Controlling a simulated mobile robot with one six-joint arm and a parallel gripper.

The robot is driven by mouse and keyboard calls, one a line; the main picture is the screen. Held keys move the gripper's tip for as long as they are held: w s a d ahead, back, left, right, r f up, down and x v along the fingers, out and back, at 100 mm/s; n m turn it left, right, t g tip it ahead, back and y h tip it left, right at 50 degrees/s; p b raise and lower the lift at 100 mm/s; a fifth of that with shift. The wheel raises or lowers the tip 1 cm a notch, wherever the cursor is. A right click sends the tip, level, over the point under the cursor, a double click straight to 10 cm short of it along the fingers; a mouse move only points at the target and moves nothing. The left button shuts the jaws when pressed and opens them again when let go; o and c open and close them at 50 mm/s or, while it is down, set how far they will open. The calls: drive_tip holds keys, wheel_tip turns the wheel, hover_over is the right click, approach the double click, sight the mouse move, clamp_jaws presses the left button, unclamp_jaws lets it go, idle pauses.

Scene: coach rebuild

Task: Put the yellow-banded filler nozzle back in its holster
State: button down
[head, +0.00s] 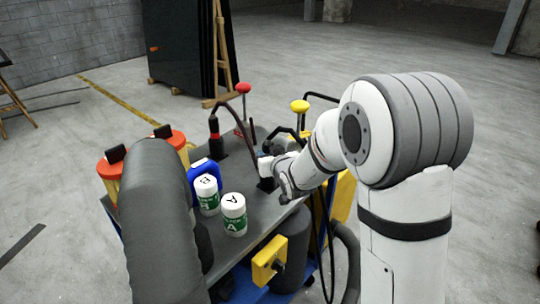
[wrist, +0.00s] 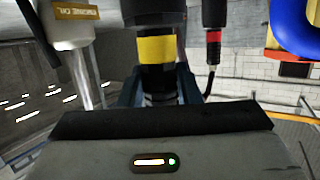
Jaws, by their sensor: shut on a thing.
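The yellow-banded filler nozzle (wrist: 157,49) is a black cylinder with a wide yellow band, in the middle of the wrist view. My gripper (wrist: 158,84) is shut on it, with one dark finger on each side. In the head view my gripper (head: 284,174) is low over the right part of the grey cart top (head: 240,180). The nozzle cannot be made out there. A small dark block (head: 266,184) beside the gripper may be a holster, but I cannot tell. The nozzle's lower end is hidden in the wrist view.
A red-banded nozzle (head: 214,135) stands upright at the cart's back, also in the wrist view (wrist: 213,38). A white part with an engine oil label (wrist: 72,20) is close left of my gripper. Two white-lidded bottles (head: 208,196) (head: 234,215) and a blue item (head: 203,170) stand left.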

drive_tip(key=shift+f, duration=0.2)
drive_tip(key=c, duration=0.6)
unclamp_jaws()
drive_tip(key=shift+s, duration=0.1)
drive_tip(key=shift+b+v, duration=0.6)
drive_tip(key=shift+v, duration=3.3)
drive_tip(key=shift+d+r, duration=0.1)
drive_tip(key=shift+r, duration=0.05)
drive_tip(key=s+d+r+m+g+h+p, duration=0.3)
drive_tip(key=s+d+g+h+p, duration=0.2)
drive_tip(key=s+d, duration=0.75)
drive_tip(key=s+d+r+g+p, duration=0.1)
drive_tip(key=s+g, duration=0.1)
drive_tip(key=s, duration=0.3)
drive_tip(key=s+d+m+g+p, duration=0.1)
drive_tip(key=s+g, duration=0.1)
drive_tip(key=s, duration=0.3)
drive_tip(key=s+d+r+g, duration=0.1)
drive_tip(key=s+g, duration=0.1)
drive_tip(key=s, duration=0.3)
drive_tip(key=shift+d+r+h+p, duration=0.25)
drive_tip(key=shift+r+h+p, duration=0.05)
drive_tip(key=shift+r+p, duration=0.1)
